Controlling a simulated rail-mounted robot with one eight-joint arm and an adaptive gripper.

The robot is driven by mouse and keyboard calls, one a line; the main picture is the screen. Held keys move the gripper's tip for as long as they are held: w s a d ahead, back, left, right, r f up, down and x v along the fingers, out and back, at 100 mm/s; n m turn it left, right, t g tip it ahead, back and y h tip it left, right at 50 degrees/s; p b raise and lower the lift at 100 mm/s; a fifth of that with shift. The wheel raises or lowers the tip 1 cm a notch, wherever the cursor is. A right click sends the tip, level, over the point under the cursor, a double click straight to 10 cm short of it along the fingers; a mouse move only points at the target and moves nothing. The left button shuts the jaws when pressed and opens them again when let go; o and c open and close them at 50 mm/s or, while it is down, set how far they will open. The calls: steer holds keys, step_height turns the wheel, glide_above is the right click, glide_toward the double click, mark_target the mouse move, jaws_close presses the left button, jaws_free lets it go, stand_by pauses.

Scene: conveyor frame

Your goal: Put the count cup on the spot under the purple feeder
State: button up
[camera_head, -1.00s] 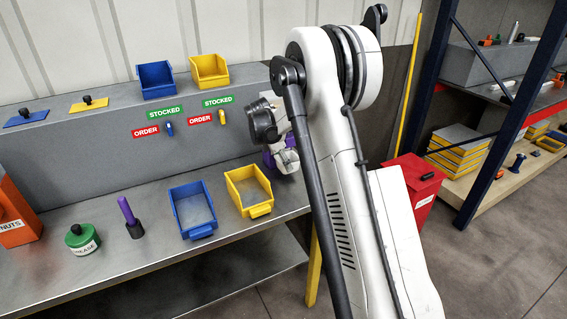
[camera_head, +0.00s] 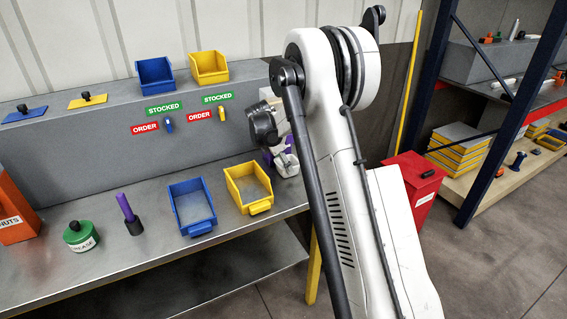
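The far end of my arm shows only in part behind my large white arm link, above the right end of the bench. Dark and pale wrist parts of it are visible, but I cannot make out the fingertips of my gripper or anything held in it. A small purple patch (camera_head: 267,157) shows beside these wrist parts. I cannot tell whether it belongs to the purple feeder. I cannot identify the count cup or the spot under the feeder in this view; my arm covers that area.
A blue bin (camera_head: 191,207) and a yellow bin (camera_head: 249,188) stand on the bench near my wrist. A purple-handled tool (camera_head: 129,213), a green jar (camera_head: 80,236) and an orange nuts box (camera_head: 16,217) stand to the left. A red bin (camera_head: 413,187) is right of my arm.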

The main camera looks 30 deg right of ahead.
steer(key=shift+r+p, duration=0.5)
steer(key=shift+r, duration=0.05)
steer(key=s+a+r+m, duration=0.1)
steer(key=s+a+r, duration=0.2)
steer(key=r, duration=0.3)
steer(key=s+a+r+m+t+y, duration=0.1)
steer(key=s+a+r, duration=0.2)
steer(key=r, duration=0.3)
steer(key=s+a+r+m, duration=0.1)
steer(key=s+a+r, duration=0.15)
steer(key=r, duration=0.35)
steer(key=s+a+r+m+t+y, duration=0.1)
steer(key=s+a+r+m, duration=0.15)
steer(key=s, duration=0.25)
steer(key=s+a+r+m+t, duration=0.1)
steer(key=s+a+r+m, duration=0.15)
steer(key=s, duration=0.35)
steer(key=s+a+f+m+t+y, duration=0.1)
steer(key=s+a+m, duration=0.3)
steer(key=s, duration=0.7)
steer(key=s+a+f+m+t+y, duration=0.1)
steer(key=s+m, duration=0.4)
steer(key=s, duration=0.5)
step_height(320, 180, down, 2)
steer(key=a+t, duration=0.1)
steer(key=a, duration=0.1)
steer(key=shift+s+a+m+y, duration=0.3)
steer(key=shift+s+a+m, duration=0.05)
steer(key=shift+a+m, duration=0.05)
